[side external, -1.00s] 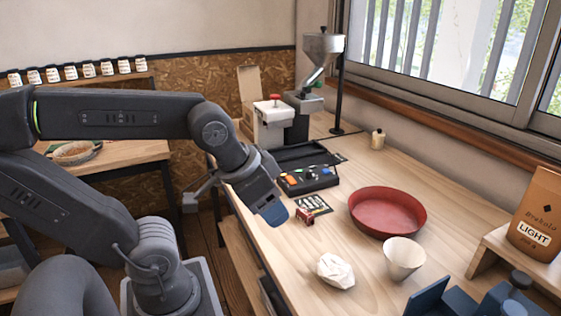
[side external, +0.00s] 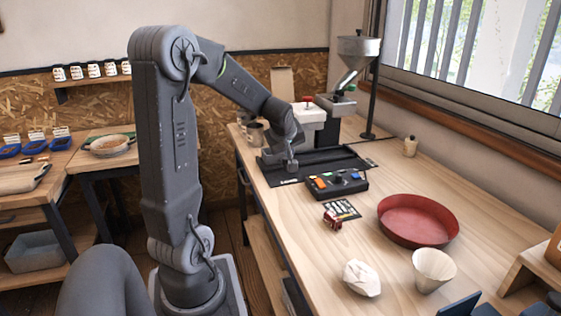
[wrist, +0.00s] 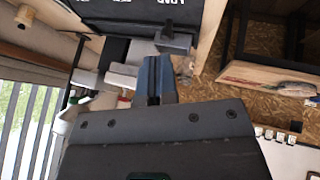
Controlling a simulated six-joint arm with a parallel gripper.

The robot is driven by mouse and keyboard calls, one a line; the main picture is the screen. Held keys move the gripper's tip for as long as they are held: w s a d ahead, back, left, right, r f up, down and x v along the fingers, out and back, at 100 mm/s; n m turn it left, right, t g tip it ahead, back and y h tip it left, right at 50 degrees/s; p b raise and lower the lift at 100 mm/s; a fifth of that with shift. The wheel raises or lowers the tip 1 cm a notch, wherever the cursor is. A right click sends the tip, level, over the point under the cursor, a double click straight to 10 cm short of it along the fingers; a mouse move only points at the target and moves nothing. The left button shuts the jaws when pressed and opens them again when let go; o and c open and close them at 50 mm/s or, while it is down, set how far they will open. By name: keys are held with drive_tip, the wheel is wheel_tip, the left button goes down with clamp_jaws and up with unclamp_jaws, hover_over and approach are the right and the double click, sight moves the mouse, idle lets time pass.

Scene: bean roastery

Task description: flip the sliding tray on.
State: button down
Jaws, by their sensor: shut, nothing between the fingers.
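The sliding tray unit is a long, low black tray (side external: 325,160) on the bench, running below the roasting machine. In the wrist view its black surface (wrist: 140,15) with white lettering is at the top, partly cut off. A small grey block, seemingly its handle (wrist: 174,41), stands at its near edge. My gripper (wrist: 154,65) has its blue-grey fingers shut and empty, with the tips close to this block; I cannot tell whether they touch. In the side view my gripper (side external: 291,152) is over the tray's left end, its fingertips hard to make out.
A black control box (side external: 338,184) with coloured buttons sits in front of the tray. A small red item (side external: 332,220), red pan (side external: 418,220), crumpled paper (side external: 361,278) and white cup (side external: 433,269) lie nearer. A white machine (side external: 303,118) with a red knob stands behind.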

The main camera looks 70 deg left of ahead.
drive_tip(key=s+a+f+n, duration=0.3)
drive_tip(key=a, duration=0.5)
drive_tip(key=shift+f+n+g+y, duration=0.15)
drive_tip(key=shift+n+g+y, duration=0.25)
drive_tip(key=x, duration=1)
drive_tip(key=shift+f, duration=0.15)
drive_tip(key=shift+w+a, duration=0.3)
drive_tip(key=shift+w, duration=0.25)
drive_tip(key=shift+w+a, duration=0.3)
drive_tip(key=shift+w, duration=0.3)
drive_tip(key=shift+w+a, duration=0.3)
drive_tip(key=shift+w, duration=0.3)
